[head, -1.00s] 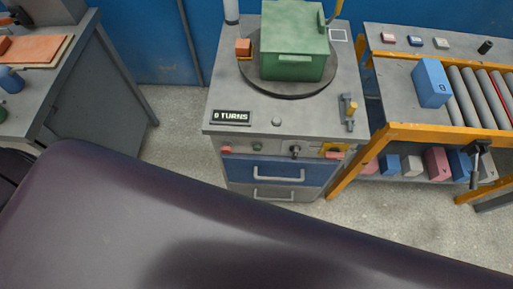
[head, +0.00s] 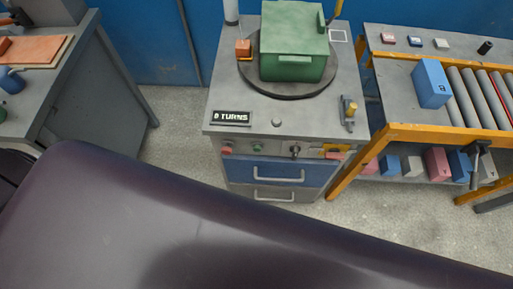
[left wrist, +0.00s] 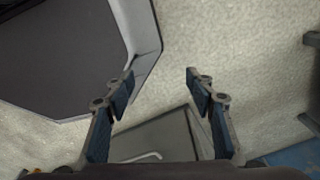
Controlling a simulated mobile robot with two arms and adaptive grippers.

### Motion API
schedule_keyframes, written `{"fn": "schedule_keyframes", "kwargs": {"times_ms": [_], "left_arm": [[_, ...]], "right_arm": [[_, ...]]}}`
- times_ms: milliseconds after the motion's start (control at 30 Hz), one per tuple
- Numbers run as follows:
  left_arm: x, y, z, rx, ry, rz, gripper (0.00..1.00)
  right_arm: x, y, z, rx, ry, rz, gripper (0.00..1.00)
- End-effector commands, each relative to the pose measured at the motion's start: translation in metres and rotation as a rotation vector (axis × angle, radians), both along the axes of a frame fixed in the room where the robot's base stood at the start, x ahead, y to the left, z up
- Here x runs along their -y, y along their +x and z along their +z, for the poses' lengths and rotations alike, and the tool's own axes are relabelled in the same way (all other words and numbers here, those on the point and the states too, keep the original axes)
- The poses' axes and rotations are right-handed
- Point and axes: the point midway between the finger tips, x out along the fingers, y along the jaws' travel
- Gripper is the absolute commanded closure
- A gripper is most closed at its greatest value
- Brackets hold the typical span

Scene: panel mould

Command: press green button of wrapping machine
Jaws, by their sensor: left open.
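The wrapping machine (head: 218,100) stands in the middle of the head view. A green box (head: 293,50) with a lid sits on its dark round turntable (head: 252,84). The green button (head: 258,148) is on the machine's front panel, right of a red button (head: 227,149) and left of a dark knob (head: 295,151). The green button is not visible there. My right gripper is out of view.
A roller conveyor (head: 420,133) with a blue box (head: 431,83) stands right of the machine. A grey workbench (head: 88,75) is at the left. A large dark shape fills the foreground below the machine. Bare floor (head: 182,115) lies between bench and machine.

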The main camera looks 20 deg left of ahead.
Motion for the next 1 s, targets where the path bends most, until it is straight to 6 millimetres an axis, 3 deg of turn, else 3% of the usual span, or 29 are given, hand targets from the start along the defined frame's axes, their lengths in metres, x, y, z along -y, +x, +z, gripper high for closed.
{"fn": "schedule_keyframes", "kwargs": {"times_ms": [167, 600, 1000], "left_arm": [[-0.0001, -0.0003, 0.0000, -0.001, 0.000, 0.000, 0.50], [-0.0002, -0.0006, -0.0001, -0.001, 0.000, 0.000, 0.98], [-0.0002, -0.0006, -0.0001, -0.001, 0.000, 0.000, 1.00]], "right_arm": [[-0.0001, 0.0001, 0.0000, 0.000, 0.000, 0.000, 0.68], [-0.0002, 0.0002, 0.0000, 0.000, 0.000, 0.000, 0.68], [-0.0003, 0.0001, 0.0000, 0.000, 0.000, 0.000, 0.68]]}}
